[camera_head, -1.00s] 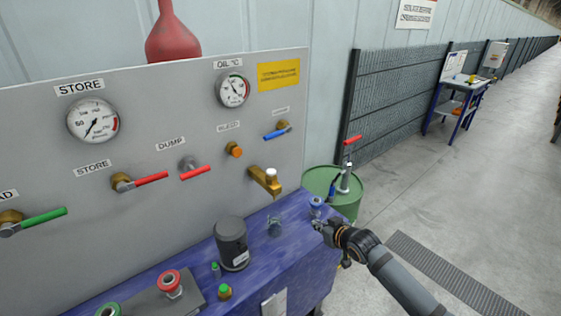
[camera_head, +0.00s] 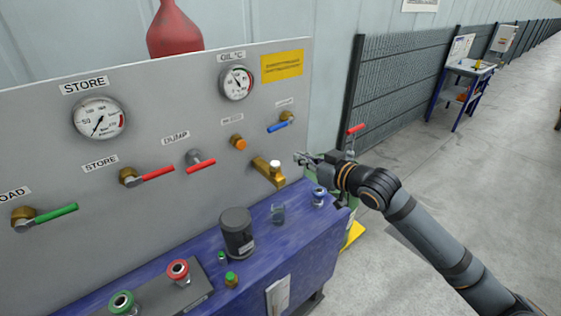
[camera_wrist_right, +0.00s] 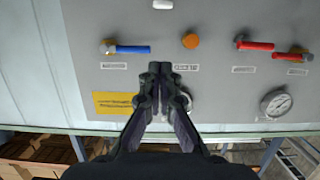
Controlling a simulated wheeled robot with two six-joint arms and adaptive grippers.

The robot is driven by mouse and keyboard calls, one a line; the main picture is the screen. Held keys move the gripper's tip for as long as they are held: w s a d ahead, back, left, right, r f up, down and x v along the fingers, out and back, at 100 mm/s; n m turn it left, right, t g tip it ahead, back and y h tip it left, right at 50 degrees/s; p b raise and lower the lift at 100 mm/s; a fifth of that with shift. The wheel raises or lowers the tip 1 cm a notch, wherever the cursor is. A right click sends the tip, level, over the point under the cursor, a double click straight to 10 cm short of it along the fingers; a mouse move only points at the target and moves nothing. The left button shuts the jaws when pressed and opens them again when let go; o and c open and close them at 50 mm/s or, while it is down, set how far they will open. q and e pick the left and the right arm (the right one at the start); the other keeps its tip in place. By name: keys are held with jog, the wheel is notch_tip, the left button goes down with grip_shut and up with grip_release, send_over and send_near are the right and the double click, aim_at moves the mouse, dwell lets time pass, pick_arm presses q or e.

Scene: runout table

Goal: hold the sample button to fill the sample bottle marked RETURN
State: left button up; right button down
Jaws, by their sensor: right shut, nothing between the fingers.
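A brass tap (camera_head: 268,171) with a white top (camera_head: 275,163) sticks out of the grey panel; the white top also shows at the upper edge of the right wrist view (camera_wrist_right: 162,4). A small clear container (camera_head: 278,213) stands on the blue bench below the tap. Small green-capped bottles (camera_head: 231,280) (camera_head: 222,257) stand nearer. No RETURN marking is legible. My right gripper (camera_head: 299,158) is shut and empty, just right of the tap and above the bench. It points at the panel in the wrist view (camera_wrist_right: 160,68). My left gripper is out of view.
A dark canister (camera_head: 237,232) stands left of the clear container. Red (camera_head: 178,270) and green (camera_head: 122,303) buttons sit on a grey box. Red, green and blue lever valves line the panel (camera_head: 60,155). A green drum is behind my right arm.

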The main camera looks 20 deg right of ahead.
jog(key=p, duration=0.3)
send_over(275, 164)
jog(key=s+d, duration=0.1)
jog(key=s, duration=0.1)
jog(key=f, duration=0.3)
jog(key=f+p, duration=0.1)
jog(key=shift+w+f, duration=0.2)
jog(key=shift+f, duration=0.15)
jog(key=shift+s+d+f, duration=0.15)
jog(key=shift+f, duration=0.6)
